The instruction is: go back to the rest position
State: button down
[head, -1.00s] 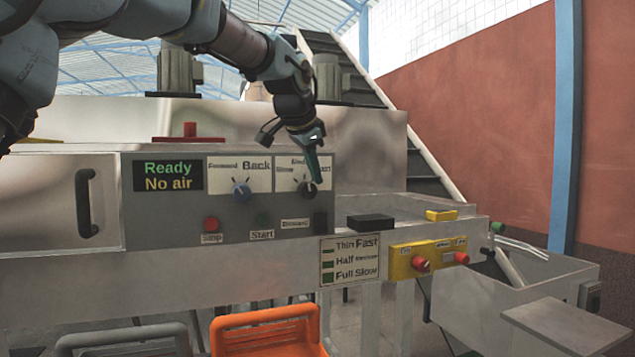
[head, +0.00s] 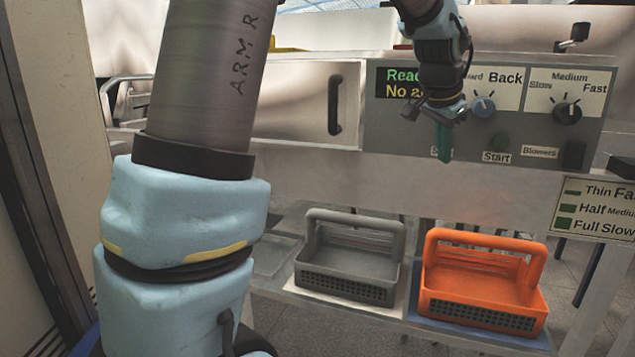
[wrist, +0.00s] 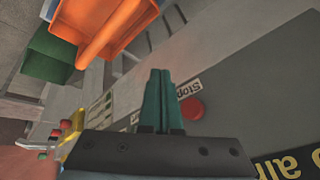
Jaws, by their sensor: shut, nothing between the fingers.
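My gripper (head: 444,142) hangs from my arm, fingers down, in front of the grey control panel (head: 389,142). Its teal fingers are together with nothing between them; they also show shut in the wrist view (wrist: 158,85). In the head view my gripper hides the stop button and part of the "Ready / No air" display (head: 399,84). In the wrist view the red stop button (wrist: 192,107) shows just right of the fingers. The Forward/Back knob (head: 484,107) points at neither label clearly. The speed knob (head: 567,112) is at the right.
A grey basket (head: 352,258) and an orange basket (head: 485,278) stand on the low shelf below the panel. A green start button (head: 500,142) is right of my gripper. A cabinet door with a black handle (head: 335,105) is to the left. Open air lies before the panel.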

jog(key=a+f+n+g+y, duration=0.1)
jog(key=a+f+n, duration=0.3)
jog(key=a, duration=0.5)
jog(key=a+f+n+y, duration=0.1)
jog(key=a+f+n, duration=0.1)
jog(key=a+f, duration=0.5)
jog(key=s+a+f+n, duration=0.3)
jog(key=s+a, duration=0.3)
jog(key=a, duration=0.3)
jog(key=s+a+f+n+g+y, duration=0.1)
jog(key=s+a+f+n, duration=0.2)
jog(key=s+a, duration=0.3)
jog(key=a+f, duration=0.1)
jog(key=a, duration=0.1)
jog(key=shift+a+f+n+g, duration=0.15)
jog(key=shift+a+n+g, duration=0.15)
jog(key=shift+a+n, duration=0.1)
